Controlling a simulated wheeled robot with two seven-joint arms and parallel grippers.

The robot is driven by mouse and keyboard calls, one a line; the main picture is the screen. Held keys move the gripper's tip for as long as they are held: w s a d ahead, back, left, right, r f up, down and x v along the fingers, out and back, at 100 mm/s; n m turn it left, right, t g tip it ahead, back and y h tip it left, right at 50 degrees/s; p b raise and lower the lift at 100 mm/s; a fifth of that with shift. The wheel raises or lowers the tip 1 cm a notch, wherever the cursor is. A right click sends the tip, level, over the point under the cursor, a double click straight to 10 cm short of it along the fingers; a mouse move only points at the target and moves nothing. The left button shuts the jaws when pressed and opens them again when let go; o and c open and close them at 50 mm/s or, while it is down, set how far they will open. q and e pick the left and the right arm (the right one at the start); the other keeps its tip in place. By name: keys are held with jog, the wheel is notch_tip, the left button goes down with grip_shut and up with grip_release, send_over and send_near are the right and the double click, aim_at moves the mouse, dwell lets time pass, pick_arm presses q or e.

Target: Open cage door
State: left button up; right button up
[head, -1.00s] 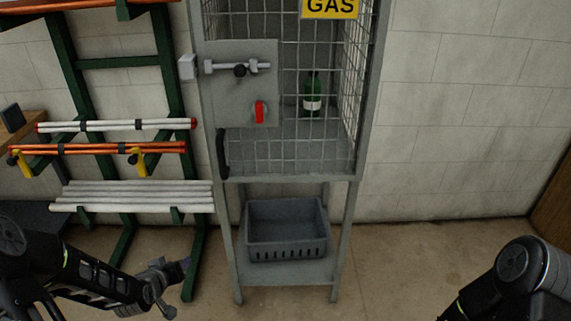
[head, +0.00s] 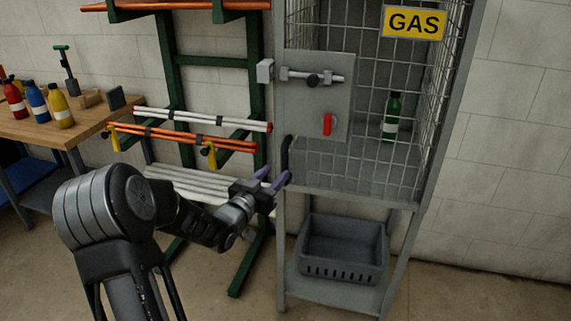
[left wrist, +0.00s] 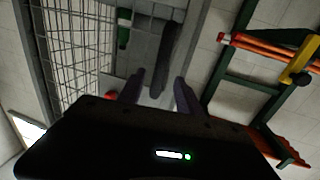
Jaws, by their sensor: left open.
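The grey mesh gas cage (head: 375,150) stands right of centre in the head view under a yellow GAS sign (head: 414,22). Its door carries a grey plate with a sliding bolt (head: 312,77), a red knob (head: 327,124) and, at the lower left, a black handle (head: 286,158). A green bottle (head: 391,117) stands inside. My left gripper (head: 274,179) is open and close to the handle's lower end. In the left wrist view the dark handle (left wrist: 164,58) runs down between the two fingertips (left wrist: 158,92); I cannot tell whether they touch it. My right gripper is out of view.
A grey basket (head: 343,250) sits on the shelf under the cage. A green rack (head: 215,63) with orange and white tubes stands left of the cage, behind my left arm. A wooden bench (head: 60,128) with coloured bottles is at far left.

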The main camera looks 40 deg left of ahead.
aim_at(283, 166)
pick_arm(q)
jog(key=w, duration=0.4)
jog(key=w+a, duration=0.1)
jog(key=w, duration=0.1)
jog(key=shift+w+p, duration=0.25)
jog(key=shift+p, duration=0.05)
grip_shut()
dwell(1.1)
